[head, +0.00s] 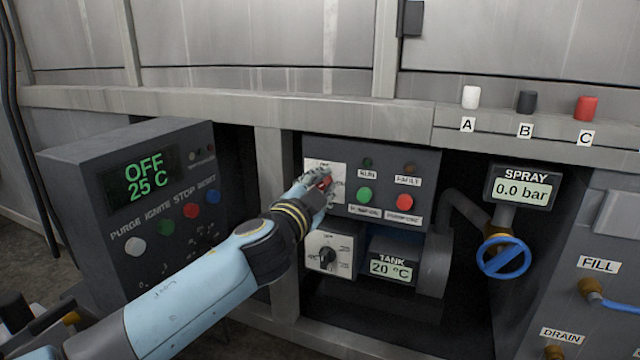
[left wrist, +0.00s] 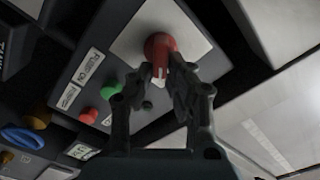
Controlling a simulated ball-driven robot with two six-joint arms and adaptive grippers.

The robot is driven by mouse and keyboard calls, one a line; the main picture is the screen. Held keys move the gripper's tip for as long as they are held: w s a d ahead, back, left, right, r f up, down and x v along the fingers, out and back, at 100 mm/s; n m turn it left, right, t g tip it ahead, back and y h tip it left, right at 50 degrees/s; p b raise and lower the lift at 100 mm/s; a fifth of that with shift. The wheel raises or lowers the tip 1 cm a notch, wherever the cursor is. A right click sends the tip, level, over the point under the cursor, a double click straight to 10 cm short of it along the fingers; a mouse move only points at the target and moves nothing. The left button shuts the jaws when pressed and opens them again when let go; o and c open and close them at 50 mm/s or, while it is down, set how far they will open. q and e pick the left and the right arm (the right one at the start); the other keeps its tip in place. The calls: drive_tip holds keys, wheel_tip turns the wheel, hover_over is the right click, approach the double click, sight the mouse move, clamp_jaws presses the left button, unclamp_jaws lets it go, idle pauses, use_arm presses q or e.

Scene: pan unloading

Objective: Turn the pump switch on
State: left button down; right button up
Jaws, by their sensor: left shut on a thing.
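A red rotary knob (head: 325,182) sits on a white plate (head: 340,170) at the upper left of the dark control panel (head: 425,158). It looks to be the pump switch, but the small print on its plate is not readable. In the left wrist view the red knob (left wrist: 160,45) shows a white mark pointing toward my fingers. My left gripper (head: 322,188) is shut on the red knob and hides part of it; its fingers also show in the left wrist view (left wrist: 163,82). The RUN lamp (head: 368,162) and FAULT lamp (head: 410,168) look dark.
Green (head: 364,195) and red (head: 404,202) push buttons sit right of the knob. A black dial (head: 327,257) and TANK display (head: 391,268) are below. A grey control box (head: 130,200) reading OFF 25 C stands left. The blue valve wheel (head: 503,257) is right, under the SPRAY gauge.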

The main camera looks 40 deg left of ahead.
use_arm(q)
drive_tip(key=m, duration=0.2)
drive_tip(key=f+m, duration=0.1)
drive_tip(key=m, duration=0.5)
drive_tip(key=shift+d+f, duration=0.15)
drive_tip(key=shift+d, duration=0.1)
use_arm(e)
drive_tip(key=shift+s+r+g, duration=0.1)
drive_tip(key=shift+r+g, duration=0.2)
drive_tip(key=shift+r, duration=0.25)
use_arm(q)
drive_tip(key=shift+m, duration=0.3)
drive_tip(key=c, duration=1.3)
unclamp_jaws()
use_arm(e)
drive_tip(key=shift+r, duration=0.1)
use_arm(q)
drive_tip(key=v, duration=1.2)
